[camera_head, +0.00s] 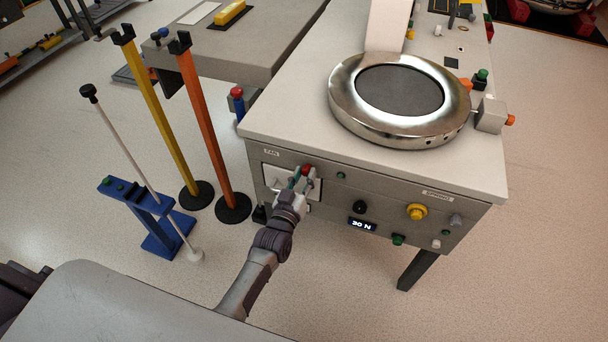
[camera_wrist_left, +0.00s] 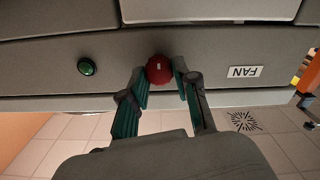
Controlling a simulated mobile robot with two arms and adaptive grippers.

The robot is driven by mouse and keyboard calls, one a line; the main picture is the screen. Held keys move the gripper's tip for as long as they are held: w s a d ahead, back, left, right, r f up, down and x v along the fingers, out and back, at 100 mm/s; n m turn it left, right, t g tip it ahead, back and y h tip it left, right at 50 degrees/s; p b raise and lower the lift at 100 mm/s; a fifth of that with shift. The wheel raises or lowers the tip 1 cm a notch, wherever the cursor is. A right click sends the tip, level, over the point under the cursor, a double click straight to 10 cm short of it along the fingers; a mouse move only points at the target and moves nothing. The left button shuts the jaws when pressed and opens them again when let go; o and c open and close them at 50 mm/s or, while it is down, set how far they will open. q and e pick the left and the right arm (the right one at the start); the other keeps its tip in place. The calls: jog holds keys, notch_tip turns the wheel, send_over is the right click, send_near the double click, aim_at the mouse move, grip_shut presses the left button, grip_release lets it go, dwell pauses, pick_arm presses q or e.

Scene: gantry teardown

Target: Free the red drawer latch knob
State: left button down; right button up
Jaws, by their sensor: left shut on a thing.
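The red drawer latch knob (camera_head: 308,169) is on the front panel of the grey machine cabinet (camera_head: 262,155), right of a FAN label (camera_head: 271,153). In the left wrist view the round red knob (camera_wrist_left: 159,69) sits between my finger tips. My left gripper (camera_head: 302,178) reaches the panel from below and is shut on the knob. In the wrist view its two green-and-dark fingers (camera_wrist_left: 160,76) stand on either side of it. My fingers hide part of the knob in the head view. My right gripper is not in view.
A green button (camera_wrist_left: 86,67) is beside the knob. The panel also carries a black knob (camera_head: 360,207), a 30 N display (camera_head: 362,224) and a yellow knob (camera_head: 417,211). Yellow (camera_head: 160,115) and orange (camera_head: 205,120) posts and a blue stand (camera_head: 165,240) occupy the floor at left.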

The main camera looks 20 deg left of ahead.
pick_arm(q)
jog(key=c, duration=0.9)
grip_release()
jog(key=shift+o, duration=0.2)
jog(key=shift+s, duration=0.1)
jog(key=s, duration=1.1)
jog(key=shift+s+a, duration=0.2)
jog(key=shift+s, duration=0.2)
